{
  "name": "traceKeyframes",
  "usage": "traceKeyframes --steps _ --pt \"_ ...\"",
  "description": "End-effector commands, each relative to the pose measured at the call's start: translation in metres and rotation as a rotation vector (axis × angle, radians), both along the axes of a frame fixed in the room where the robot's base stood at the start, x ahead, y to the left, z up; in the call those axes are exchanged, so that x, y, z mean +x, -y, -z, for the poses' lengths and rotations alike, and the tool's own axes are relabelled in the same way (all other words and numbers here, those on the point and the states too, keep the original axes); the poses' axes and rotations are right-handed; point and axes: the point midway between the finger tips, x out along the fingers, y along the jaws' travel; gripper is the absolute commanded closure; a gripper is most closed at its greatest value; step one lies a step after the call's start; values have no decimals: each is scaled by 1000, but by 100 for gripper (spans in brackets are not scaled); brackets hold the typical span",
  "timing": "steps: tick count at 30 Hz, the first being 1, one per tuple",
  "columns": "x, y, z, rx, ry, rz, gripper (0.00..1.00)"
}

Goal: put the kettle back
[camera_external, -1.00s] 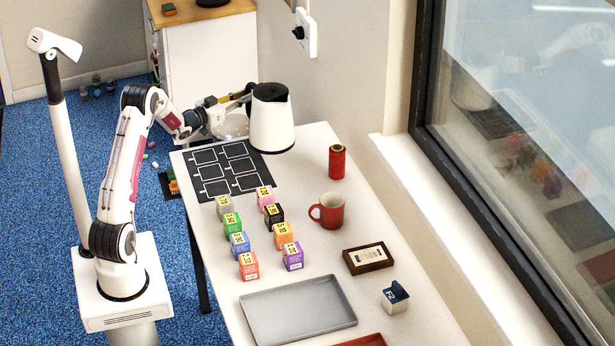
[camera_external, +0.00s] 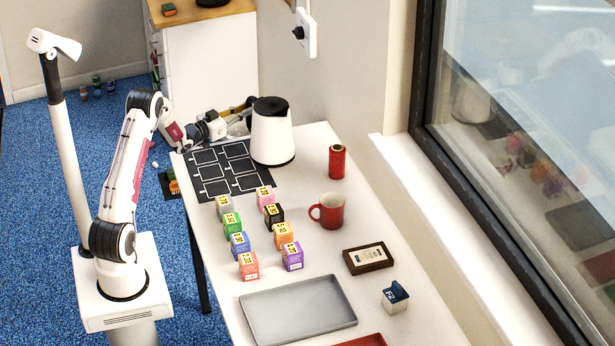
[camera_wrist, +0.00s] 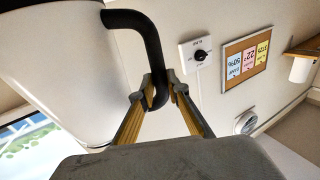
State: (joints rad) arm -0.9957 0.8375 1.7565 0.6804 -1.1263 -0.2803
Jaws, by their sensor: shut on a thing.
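The white kettle (camera_external: 272,140) with a black lid is upright at the far end of the white table (camera_external: 310,290), right of the black grid mat's far corner. I cannot tell whether its bottom touches the table. My gripper (camera_external: 250,106) is left of the kettle in the external view, at its handle. In the wrist view my gripper (camera_wrist: 160,88) is shut on the black kettle handle (camera_wrist: 150,40), near its free lower end. The white kettle body (camera_wrist: 60,70) fills the upper left there.
The black grid mat (camera_external: 208,187) lies left of the kettle. Several small coloured boxes (camera_external: 239,244), a red spool (camera_external: 337,162), a red mug (camera_external: 331,211), a framed card (camera_external: 368,258) and a grey tray (camera_external: 298,336) stand nearer. A wall switch (camera_external: 305,33) is behind.

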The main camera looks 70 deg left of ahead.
Motion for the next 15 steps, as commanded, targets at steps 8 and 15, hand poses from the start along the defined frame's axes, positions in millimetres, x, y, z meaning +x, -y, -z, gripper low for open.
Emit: traceKeyframes --steps 8,15 --pt "0 -1 15 0 7 -1 100" --pt "0 -1 31 2 8 -1 100"
